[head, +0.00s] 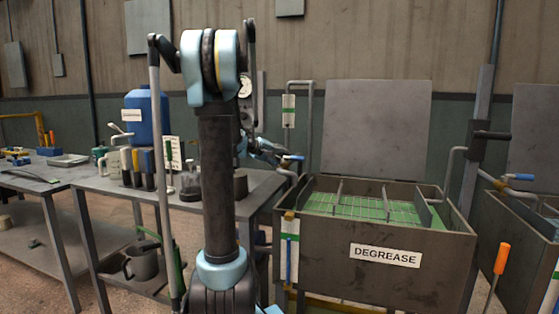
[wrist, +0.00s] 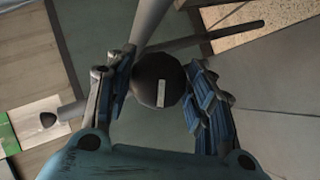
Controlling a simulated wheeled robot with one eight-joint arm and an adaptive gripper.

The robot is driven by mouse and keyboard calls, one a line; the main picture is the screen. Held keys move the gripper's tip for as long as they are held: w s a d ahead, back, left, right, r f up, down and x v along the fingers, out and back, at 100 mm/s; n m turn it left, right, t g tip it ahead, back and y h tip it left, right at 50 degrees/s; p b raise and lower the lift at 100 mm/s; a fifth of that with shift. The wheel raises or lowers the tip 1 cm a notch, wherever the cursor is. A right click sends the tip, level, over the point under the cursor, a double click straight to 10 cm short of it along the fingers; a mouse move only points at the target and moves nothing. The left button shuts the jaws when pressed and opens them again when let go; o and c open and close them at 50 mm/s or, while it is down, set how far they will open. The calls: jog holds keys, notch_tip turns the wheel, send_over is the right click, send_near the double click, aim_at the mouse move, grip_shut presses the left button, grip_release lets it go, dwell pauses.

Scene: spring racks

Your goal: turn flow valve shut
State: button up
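In the head view, a blue-tipped valve handle (head: 292,157) sits on the pipework at the left end of the degrease tank (head: 290,226). My gripper (head: 268,151) is close beside it on the left, partly hidden by my own arm. In the wrist view, my gripper (wrist: 160,72) has its fingers spread on both sides of a dark round valve part (wrist: 158,80) with a white mark. A grey pipe and a dark rod run off behind this part. I cannot tell whether the fingers touch it.
A grey bench (head: 110,188) with a blue container (head: 146,117) and several bottles stands to the left. Another tank (head: 521,225) with a similar blue-tipped handle (head: 519,177) stands at the right. An orange-handled lever (head: 502,258) rises in the right foreground.

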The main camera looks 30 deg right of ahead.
jog(key=shift+o, duration=0.9)
jog(key=v, duration=1.2)
jog(key=shift+w, duration=0.1)
jog(key=w+a+m+g+h, duration=0.2)
jog(key=a, duration=0.4)
jog(key=shift+g, duration=0.4)
jog(key=x, duration=1.7)
jog(key=shift+w+d+f, duration=0.1)
jog(key=shift+w+f, duration=0.05)
jog(key=shift+w, duration=0.15)
